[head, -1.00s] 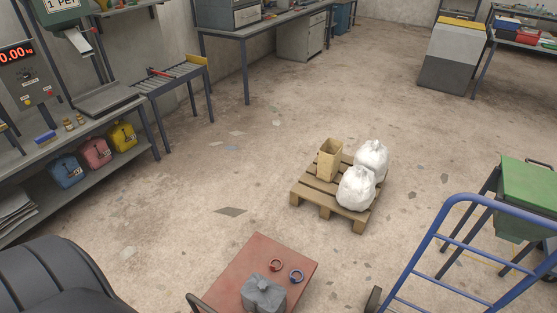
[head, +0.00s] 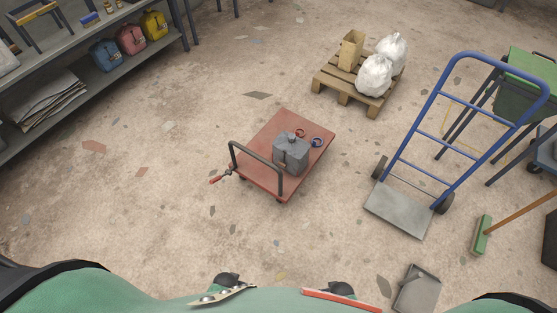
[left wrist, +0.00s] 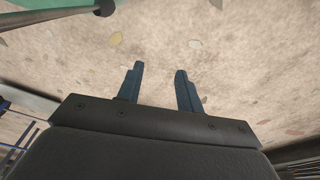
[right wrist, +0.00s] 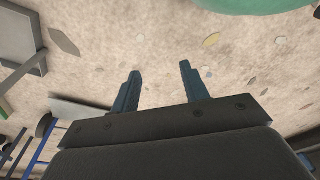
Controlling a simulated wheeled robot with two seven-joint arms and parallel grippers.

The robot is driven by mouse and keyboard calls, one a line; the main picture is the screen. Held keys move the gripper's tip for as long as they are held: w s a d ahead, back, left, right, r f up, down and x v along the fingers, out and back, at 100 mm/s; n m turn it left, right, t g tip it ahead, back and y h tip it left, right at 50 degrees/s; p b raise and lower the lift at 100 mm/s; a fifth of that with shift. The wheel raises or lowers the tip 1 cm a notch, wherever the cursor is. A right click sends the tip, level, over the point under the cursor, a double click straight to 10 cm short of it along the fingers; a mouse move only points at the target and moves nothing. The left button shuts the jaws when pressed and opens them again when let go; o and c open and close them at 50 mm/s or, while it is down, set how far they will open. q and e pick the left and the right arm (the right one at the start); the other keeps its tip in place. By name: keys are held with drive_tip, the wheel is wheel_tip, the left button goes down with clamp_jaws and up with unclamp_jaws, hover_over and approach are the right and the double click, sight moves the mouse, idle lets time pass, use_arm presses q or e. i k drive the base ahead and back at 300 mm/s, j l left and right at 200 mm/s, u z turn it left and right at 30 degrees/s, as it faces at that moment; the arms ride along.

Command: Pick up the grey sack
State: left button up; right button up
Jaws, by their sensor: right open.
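The grey sack (head: 290,154) stands upright on a low red platform cart (head: 264,181) in the middle of the head view. It has a gathered, tied top. My left gripper (left wrist: 160,72) is open, with bare floor between its fingers in the left wrist view. My right gripper (right wrist: 160,72) is open and empty over the floor in the right wrist view. Neither gripper's fingers can be made out in the head view, and neither wrist view shows the sack.
A red ring (head: 300,133) and a blue ring (head: 317,142) lie beside the sack. The cart's dark handle (head: 257,160) rises at its near left side. A blue hand truck (head: 446,130) stands right. A pallet (head: 345,86) with white sacks is behind. Floor left of the cart is open.

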sight(296, 150)
drive_tip(key=i+l+u, duration=0.35)
drive_tip(key=l, duration=0.4)
drive_tip(key=i+l+u, duration=0.2)
drive_tip(key=l, duration=0.25)
drive_tip(key=i, duration=0.1)
